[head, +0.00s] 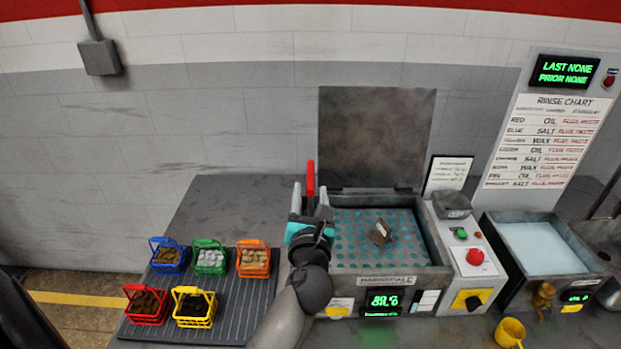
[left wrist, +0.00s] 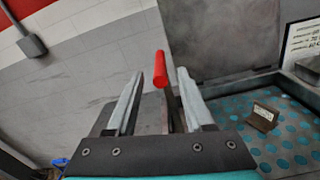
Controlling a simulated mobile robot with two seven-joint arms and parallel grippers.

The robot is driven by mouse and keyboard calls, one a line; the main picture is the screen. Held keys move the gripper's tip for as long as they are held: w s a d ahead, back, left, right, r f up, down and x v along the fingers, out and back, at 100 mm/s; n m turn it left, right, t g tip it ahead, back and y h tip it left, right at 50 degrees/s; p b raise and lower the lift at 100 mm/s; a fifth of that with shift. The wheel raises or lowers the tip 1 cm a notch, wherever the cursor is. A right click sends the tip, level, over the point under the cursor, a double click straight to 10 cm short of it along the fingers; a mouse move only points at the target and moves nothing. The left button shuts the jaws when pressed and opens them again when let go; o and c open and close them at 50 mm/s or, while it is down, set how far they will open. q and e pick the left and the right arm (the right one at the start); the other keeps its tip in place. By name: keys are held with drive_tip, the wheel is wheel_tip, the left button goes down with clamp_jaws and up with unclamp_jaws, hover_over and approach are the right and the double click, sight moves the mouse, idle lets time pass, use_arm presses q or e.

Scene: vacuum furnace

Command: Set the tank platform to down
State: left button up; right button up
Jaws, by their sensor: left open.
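The tank (head: 438,250) stands open with its grey lid (head: 375,135) raised. Its platform (head: 360,245), a plate with teal dots, shows inside near the rim; it also shows in the left wrist view (left wrist: 285,135). A small brown tagged block (head: 379,232) lies on it. A lever with a red handle (head: 310,180) stands upright at the tank's left side. My left gripper (head: 311,200) is open at the lever. In the left wrist view the red handle (left wrist: 160,70) rises between the spread fingers, apart from both. The lever's base is hidden by my gripper.
Several coloured baskets (head: 210,258) of parts stand on a ribbed mat left of the tank. A control box (head: 470,260) with a red button, a second basin (head: 540,248) and a yellow cup (head: 510,332) are to the right. A rinse chart (head: 545,140) stands behind.

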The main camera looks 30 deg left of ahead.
sight(310, 179)
use_arm(q)
drive_tip(key=shift+x, duration=2.25)
drive_tip(key=shift+c, duration=0.4)
clamp_jaws()
